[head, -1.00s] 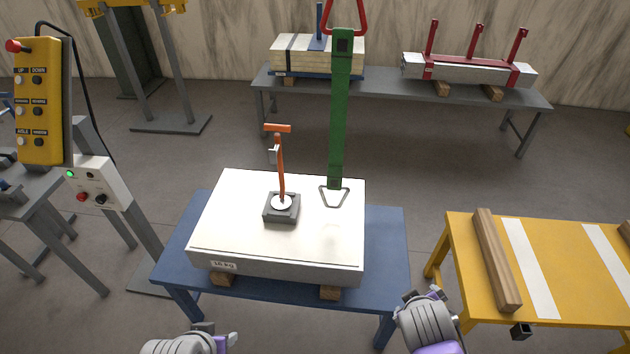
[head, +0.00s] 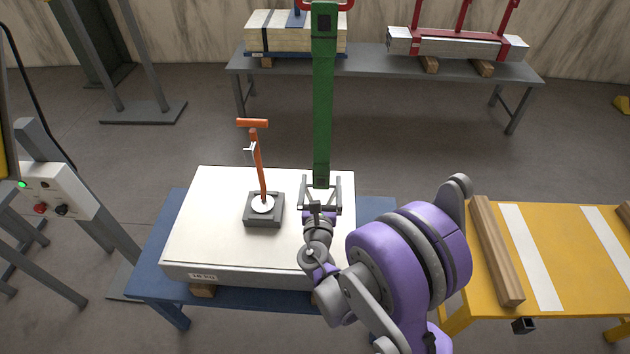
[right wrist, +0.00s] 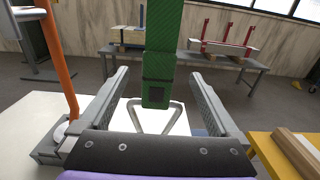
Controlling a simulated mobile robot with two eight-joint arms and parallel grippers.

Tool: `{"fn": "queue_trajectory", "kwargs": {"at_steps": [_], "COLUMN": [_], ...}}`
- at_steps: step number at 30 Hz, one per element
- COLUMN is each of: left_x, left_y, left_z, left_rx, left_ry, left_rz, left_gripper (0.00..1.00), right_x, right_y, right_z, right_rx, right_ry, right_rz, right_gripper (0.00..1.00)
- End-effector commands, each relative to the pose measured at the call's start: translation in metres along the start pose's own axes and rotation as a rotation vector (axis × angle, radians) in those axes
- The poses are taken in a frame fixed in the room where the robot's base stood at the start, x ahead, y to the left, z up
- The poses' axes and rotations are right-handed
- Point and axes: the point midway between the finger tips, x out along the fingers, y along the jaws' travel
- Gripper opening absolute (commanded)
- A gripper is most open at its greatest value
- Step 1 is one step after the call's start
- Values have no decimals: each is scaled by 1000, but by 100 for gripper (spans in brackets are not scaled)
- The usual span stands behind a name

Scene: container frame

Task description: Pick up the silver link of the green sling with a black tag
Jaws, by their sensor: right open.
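The green sling (head: 323,110) hangs upright from a red link (head: 300,5). A black tag (head: 323,20) is near its top, and the right wrist view shows a dark patch (right wrist: 156,93) near its lower end. The silver triangular link (right wrist: 176,117) hangs at the sling's bottom. In the head view my gripper largely covers it. My right gripper (head: 321,184) is open, with one finger on each side of the sling's lower end. In the right wrist view (right wrist: 158,76) the link hangs between the fingers, with a gap on both sides. My left gripper is out of view.
A white slab (head: 200,215) lies on a blue table (head: 150,285), with an orange-handled grey block (head: 263,222) left of the sling. A yellow table (head: 580,260) with a wooden beam (head: 497,250) stands right. A grey bench (head: 370,65) is behind.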

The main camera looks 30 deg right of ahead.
Motion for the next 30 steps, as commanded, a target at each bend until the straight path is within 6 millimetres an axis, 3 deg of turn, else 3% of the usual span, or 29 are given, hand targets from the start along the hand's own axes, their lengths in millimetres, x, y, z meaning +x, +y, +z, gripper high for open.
{"fn": "queue_trajectory", "kwargs": {"at_steps": [3, 18, 26, 27, 30], "left_x": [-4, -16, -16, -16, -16], "left_y": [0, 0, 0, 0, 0], "left_z": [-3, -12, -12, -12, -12], "left_rx": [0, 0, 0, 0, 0], "left_ry": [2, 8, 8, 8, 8], "left_rz": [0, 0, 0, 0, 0], "left_gripper": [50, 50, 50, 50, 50], "right_x": [22, 84, 87, 87, 87], "right_y": [-1, 1, 1, 1, 1], "right_z": [1, -1, -2, -2, -2], "right_rx": [1, 3, 4, 4, 5], "right_ry": [0, 0, 1, 1, 1], "right_rz": [-4, -2, -1, -1, -1], "right_gripper": [98, 98, 98, 96, 78]}}
